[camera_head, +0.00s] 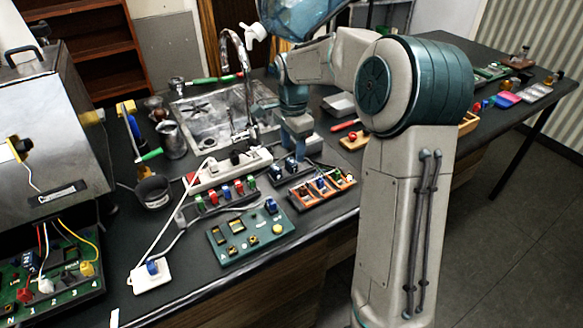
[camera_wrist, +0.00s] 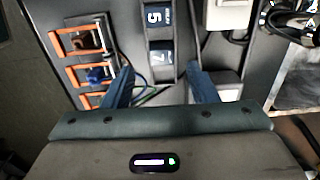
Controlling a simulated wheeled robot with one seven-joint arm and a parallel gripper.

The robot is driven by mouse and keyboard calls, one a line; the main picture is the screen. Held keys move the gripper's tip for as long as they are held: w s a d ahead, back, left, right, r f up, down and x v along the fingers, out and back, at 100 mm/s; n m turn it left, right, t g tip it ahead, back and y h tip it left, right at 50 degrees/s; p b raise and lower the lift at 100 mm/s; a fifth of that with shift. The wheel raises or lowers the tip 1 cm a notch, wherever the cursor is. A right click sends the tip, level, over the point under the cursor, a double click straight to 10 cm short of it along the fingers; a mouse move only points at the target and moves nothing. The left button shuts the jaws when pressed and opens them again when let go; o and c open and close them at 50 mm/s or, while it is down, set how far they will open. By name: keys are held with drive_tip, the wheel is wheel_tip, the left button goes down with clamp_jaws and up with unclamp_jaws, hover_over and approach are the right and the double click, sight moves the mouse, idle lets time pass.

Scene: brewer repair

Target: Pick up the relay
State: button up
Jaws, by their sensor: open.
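My gripper (camera_wrist: 162,84) is open, its two blue fingers apart and empty. Past the fingertips, between them in this view, a dark strip holds two blue-faced blocks, marked 5 (camera_wrist: 156,17) and 7 (camera_wrist: 161,58). These may be relays; no label says so, and I cannot tell which one the task means. In the head view my gripper (camera_head: 298,150) points down above the bench, close to small blue blocks (camera_head: 276,173). An orange-edged tray (camera_wrist: 77,31) lies left of the strip, with a dark part and a blue part in its compartments.
A green circuit board (camera_head: 240,243) lies in front of the gripper. A white power strip (camera_head: 228,170) with cables and a row of coloured parts lies to its left. A sink (camera_head: 205,115) with a tall faucet stands behind. The brewer (camera_head: 50,130) fills the far left.

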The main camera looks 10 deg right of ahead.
sight(291, 161)
wheel_tip(291, 161, down, 5)
drive_tip(key=shift+w+a+p, duration=0.1)
drive_tip(key=shift+a+p, duration=0.05)
drive_tip(key=shift+p, duration=0.2)
drive_tip(key=c, duration=1)
drive_tip(key=shift+c, duration=0.4)
drive_tip(key=shift+r, duration=0.2)
